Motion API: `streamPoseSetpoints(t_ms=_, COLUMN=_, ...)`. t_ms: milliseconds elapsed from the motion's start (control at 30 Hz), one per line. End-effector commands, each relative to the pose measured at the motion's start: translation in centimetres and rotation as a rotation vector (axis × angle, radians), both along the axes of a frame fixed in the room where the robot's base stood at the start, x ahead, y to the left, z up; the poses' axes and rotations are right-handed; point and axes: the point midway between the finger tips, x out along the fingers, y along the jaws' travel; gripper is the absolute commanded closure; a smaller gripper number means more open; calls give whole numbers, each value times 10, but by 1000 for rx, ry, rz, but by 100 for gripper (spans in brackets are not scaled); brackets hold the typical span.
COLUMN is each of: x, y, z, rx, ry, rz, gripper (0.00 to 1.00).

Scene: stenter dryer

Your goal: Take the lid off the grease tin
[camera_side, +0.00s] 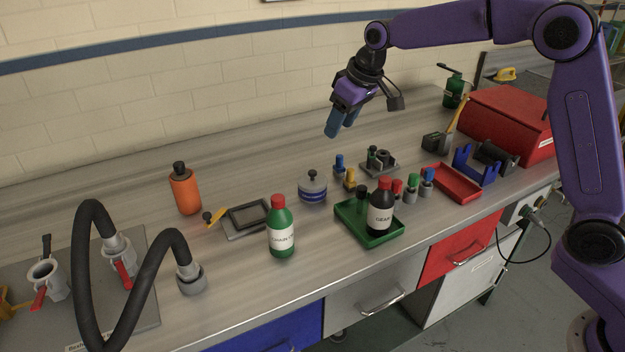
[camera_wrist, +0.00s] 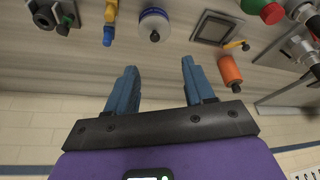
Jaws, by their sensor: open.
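The grease tin (camera_side: 312,192) looks to be the short round blue tin with a pale band, standing upright on the bench. Its lid (camera_side: 312,179) is on, with a small black knob on top. The tin also shows at the top middle of the wrist view (camera_wrist: 154,20). My gripper (camera_side: 341,127) has blue fingers and hangs above the bench, higher than the tin and apart from it. In the wrist view its fingers (camera_wrist: 158,68) are spread with nothing between them.
An orange bottle (camera_side: 185,190), a framed tray (camera_side: 248,216) and a green bottle (camera_side: 281,230) stand left of the tin. A green tray (camera_side: 352,231) with bottles, small blue and yellow parts (camera_side: 349,179) and a red tray (camera_side: 458,186) lie to the right. Bench behind the tin is clear.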

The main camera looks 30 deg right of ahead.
Motion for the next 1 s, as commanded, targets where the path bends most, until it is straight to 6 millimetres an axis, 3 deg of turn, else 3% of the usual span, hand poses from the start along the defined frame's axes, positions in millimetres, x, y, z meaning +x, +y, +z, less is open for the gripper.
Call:
streamPoseSetpoints(t_ms=100, x=17, y=-7, z=-1, rx=5, ry=-13, rz=-30, gripper=47)
streamPoseSetpoints(t_ms=267, x=26, y=-9, z=-7, rx=6, ry=-18, rz=-41, gripper=47)
streamPoseSetpoints(t_ms=800, x=58, y=6, z=-96, rx=6, ry=-16, rz=-40, gripper=47)
streamPoseSetpoints(t_ms=1000, x=65, y=8, z=-112, rx=6, ry=-19, rz=-41, gripper=47)
